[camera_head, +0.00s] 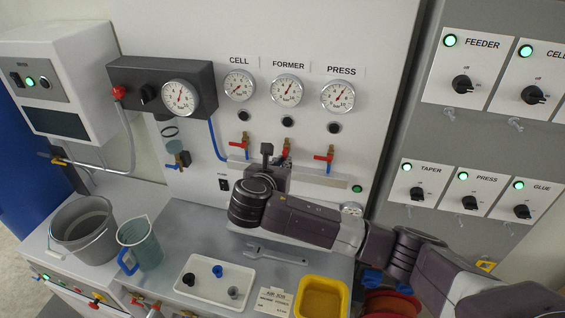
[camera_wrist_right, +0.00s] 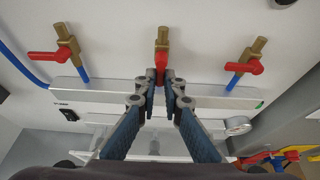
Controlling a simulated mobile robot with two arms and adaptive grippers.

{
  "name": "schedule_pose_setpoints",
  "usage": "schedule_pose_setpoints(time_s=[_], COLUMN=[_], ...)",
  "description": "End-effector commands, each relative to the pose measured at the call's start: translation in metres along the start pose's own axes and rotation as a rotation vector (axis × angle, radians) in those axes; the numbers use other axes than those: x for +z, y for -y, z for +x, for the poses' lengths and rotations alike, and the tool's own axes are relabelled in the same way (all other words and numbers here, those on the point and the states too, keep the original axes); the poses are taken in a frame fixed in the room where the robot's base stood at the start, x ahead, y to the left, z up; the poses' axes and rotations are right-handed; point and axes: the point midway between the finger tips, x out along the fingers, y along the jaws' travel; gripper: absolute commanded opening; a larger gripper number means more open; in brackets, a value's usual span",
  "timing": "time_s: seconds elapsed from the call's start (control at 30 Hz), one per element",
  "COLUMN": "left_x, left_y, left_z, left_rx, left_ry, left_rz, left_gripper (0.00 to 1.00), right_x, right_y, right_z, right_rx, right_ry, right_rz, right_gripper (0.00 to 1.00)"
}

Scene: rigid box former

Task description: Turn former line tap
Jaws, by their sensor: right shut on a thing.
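The former line tap (camera_head: 287,145) is the middle of three brass taps on the white panel, below the gauge (camera_head: 287,91) labelled FORMER. In the right wrist view its red handle (camera_wrist_right: 161,61) points down toward me, in line with the brass body. My right gripper (camera_wrist_right: 160,82) has its fingertips on either side of this handle's end and is shut on it. In the head view my right gripper (camera_head: 276,160) partly covers the handle. My left gripper is not in view.
The cell tap (camera_head: 240,143) and press tap (camera_head: 326,155) flank the middle one, with red handles turned sideways. A silver rail (camera_wrist_right: 105,97) runs below the taps. A wrench (camera_head: 273,255), white tray (camera_head: 205,293) and yellow bin (camera_head: 323,284) sit on the bench below.

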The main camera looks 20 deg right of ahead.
Motion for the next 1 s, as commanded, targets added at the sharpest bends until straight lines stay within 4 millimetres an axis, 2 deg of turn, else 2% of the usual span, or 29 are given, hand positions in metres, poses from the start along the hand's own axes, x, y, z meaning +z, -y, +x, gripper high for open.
schedule_pose_setpoints(time_s=[0.03,0.33,0.37,0.5,0.83,1.0], left_x=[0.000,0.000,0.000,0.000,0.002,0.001], left_y=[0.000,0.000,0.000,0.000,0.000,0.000], left_z=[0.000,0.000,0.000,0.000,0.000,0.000], left_rx=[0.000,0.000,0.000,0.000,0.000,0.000], left_ry=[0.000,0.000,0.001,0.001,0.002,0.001], left_rz=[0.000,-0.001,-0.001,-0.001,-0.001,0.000], left_gripper=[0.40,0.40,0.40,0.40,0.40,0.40], right_x=[-0.005,-0.005,-0.005,-0.004,-0.002,-0.002], right_y=[0.000,0.000,0.000,0.000,0.000,-0.001], right_z=[0.000,0.000,0.000,0.000,-0.003,-0.027], right_rx=[-0.001,-0.002,-0.002,-0.002,-0.001,0.004], right_ry=[-0.009,-0.010,-0.010,-0.007,-0.003,-0.003], right_rz=[-0.008,-0.008,-0.008,-0.006,-0.003,-0.002], right_gripper=[0.00,0.00,0.11,0.25,0.25,0.25])
